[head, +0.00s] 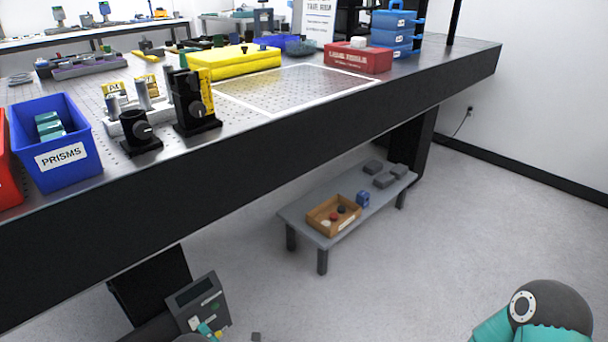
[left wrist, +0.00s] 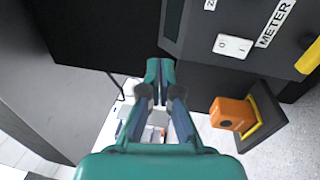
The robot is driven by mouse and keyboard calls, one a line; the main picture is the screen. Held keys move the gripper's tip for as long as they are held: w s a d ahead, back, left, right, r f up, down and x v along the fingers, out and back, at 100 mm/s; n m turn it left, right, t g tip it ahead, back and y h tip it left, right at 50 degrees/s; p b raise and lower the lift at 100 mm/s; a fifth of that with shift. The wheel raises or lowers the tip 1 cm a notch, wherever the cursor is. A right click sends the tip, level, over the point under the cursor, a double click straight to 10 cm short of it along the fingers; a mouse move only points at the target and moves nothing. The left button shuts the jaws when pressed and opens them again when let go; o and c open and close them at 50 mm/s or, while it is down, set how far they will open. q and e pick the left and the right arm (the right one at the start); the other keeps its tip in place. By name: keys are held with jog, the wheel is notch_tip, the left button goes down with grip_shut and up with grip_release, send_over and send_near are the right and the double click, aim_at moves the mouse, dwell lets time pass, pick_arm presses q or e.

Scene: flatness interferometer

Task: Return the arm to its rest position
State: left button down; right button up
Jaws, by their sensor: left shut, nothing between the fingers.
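My left gripper (head: 207,329) is at the bottom of the head view, below the optical table (head: 250,160), where only a small teal part shows. In the left wrist view its fingers (left wrist: 159,68) are closed together with nothing between them. A dark grey meter box (left wrist: 240,30) with a "METER" label is close beyond the fingertips, toward the upper right. A grey box with a display (head: 198,300) shows beside the gripper in the head view. My right arm shows only as a rounded joint at the lower right; its gripper is out of view.
The table carries a blue prisms bin (head: 85,172), black mounts (head: 192,105), a yellow case (head: 235,62) and a red box (head: 358,58). A low grey bench (head: 292,215) holds a wooden tray (head: 313,217). An orange block (left wrist: 230,114) is right of the fingers. Floor between is open.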

pick_arm(q)
jog(key=w+a+r+m+h, duration=0.2)
jog(key=w+r+m+h, duration=0.1)
jog(key=r+h, duration=0.15)
jog(key=s+d+f+m+g+h, duration=0.2)
jog(key=s+d+m+g+h, duration=0.3)
jog(key=s+m, duration=0.4)
jog(key=s+d+f+m+g+h, duration=0.25)
jog(key=s+d+m+h, duration=0.35)
jog(key=s, duration=0.4)
jog(key=s+d+f+m+g+h, duration=0.1)
jog(key=s+d+m+g+h, duration=0.3)
jog(key=s+d+m, duration=0.5)
notch_tip(320, 180, up, 27)
jog(key=a+p, duration=0.1)
jog(key=p, duration=2.6)
jog(key=shift+s+a+r+n+g+y, duration=0.15)
jog(key=shift+s+n+g+y, duration=0.15)
jog(key=shift+s+g+y, duration=0.1)
